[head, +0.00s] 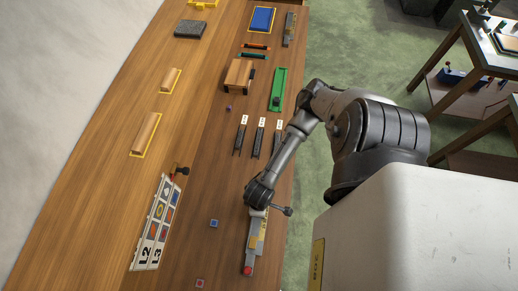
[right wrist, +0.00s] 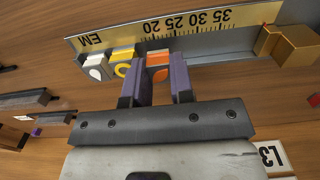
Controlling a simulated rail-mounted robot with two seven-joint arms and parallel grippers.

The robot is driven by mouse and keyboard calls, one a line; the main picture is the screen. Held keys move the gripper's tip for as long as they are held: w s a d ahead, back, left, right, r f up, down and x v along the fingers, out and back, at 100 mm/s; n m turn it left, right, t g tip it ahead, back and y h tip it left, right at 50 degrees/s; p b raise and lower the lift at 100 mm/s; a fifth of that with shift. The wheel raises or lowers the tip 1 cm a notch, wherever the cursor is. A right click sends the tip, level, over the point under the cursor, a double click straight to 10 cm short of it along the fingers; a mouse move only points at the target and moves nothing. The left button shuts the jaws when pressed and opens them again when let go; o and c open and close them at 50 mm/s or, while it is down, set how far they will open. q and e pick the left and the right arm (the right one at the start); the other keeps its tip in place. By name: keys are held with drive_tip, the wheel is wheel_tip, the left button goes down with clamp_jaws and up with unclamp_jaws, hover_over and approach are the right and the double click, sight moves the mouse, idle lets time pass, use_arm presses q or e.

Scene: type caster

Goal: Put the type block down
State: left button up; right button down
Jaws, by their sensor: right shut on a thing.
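The type block (right wrist: 158,60) with an orange face sits between the purple fingers of my right gripper (right wrist: 161,76), which is shut on it. It is at the composing stick (right wrist: 225,50), a grey tray with a yellow EM scale along its far side. A yellow type block (right wrist: 122,66) and a white-faced one (right wrist: 95,70) stand in the stick to the left of the held block. I cannot tell whether the held block rests on the stick's floor. In the head view my right gripper (head: 259,208) is over the stick (head: 252,250), and the block is hidden. My left gripper is out of view.
A gold stop (right wrist: 287,45) stands at the stick's right end. A picture card (head: 157,222) lies to the left. Small blue (head: 213,223) and pink (head: 200,283) cubes lie nearby. Three labelled dark holders (head: 258,140) and a green tray (head: 278,90) are farther up the table.

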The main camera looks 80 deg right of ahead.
drive_tip(key=shift+f, duration=0.25)
drive_tip(key=shift+f, duration=0.3)
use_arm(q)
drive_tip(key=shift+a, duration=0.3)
use_arm(e)
drive_tip(key=c, duration=1)
unclamp_jaws()
drive_tip(key=shift+s+f, duration=0.1)
drive_tip(key=shift+f, duration=0.1)
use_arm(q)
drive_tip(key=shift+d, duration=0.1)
use_arm(e)
drive_tip(key=shift+r, duration=0.4)
wheel_tip(320, 180, up, 12)
drive_tip(key=w+a+r+n+t+y, duration=0.25)
drive_tip(key=w+a+r, duration=0.25)
drive_tip(key=a, duration=0.4)
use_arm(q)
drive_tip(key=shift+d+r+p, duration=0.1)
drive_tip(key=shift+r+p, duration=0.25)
use_arm(e)
drive_tip(key=s+d, duration=0.1)
drive_tip(key=d, duration=0.1)
drive_tip(key=s+d+f+h, duration=0.1)
drive_tip(key=d, duration=0.2)
drive_tip(key=d+t+h, duration=0.1)
drive_tip(key=d, duration=0.1)
drive_tip(key=shift+s+d+f+m, duration=0.2)
drive_tip(key=shift+s+m, duration=0.15)
drive_tip(key=shift+s, duration=0.05)
